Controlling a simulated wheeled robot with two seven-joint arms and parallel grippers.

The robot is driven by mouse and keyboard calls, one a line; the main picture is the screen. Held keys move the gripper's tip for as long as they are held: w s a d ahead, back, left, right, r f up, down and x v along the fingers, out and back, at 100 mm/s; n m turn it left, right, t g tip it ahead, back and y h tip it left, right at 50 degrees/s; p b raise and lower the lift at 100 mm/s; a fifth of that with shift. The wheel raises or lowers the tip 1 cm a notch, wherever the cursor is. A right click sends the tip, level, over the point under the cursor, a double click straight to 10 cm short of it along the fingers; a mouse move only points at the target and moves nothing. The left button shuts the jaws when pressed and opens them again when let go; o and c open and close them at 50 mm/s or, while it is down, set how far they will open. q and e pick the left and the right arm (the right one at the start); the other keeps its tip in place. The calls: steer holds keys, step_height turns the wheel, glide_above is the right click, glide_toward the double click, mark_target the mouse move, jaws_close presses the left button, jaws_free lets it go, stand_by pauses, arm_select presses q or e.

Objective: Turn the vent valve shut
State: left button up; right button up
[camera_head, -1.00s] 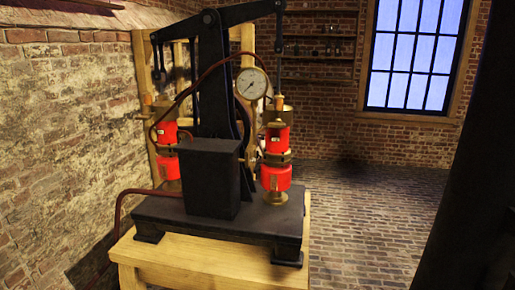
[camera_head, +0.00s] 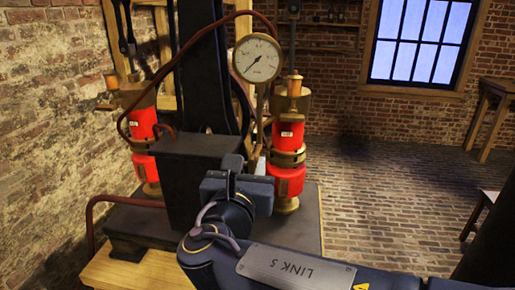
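The vent valve cannot be picked out for certain; brass fittings below the round gauge (camera_head: 257,58) are partly hidden behind my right gripper. My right gripper (camera_head: 245,167) reaches in from the lower right and points away from me. It is in front of the pump, beside the dark box (camera_head: 187,180) and left of the right red cylinder (camera_head: 287,180). Its fingertips are mostly hidden by its own body, so neither their opening nor contact with anything can be told. My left gripper is not in view.
The black pump frame (camera_head: 205,75) stands on a dark base (camera_head: 300,233) on a wooden table (camera_head: 150,273). A second red cylinder (camera_head: 143,125) stands at the left. A dark red hose (camera_head: 97,213) leads off left. Brick floor (camera_head: 380,200) is open at the right.

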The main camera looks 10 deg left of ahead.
mark_target(251, 160)
steer(key=w, duration=0.5)
steer(key=shift+w+p, duration=0.25)
steer(key=shift+p, duration=0.1)
jaws_close()
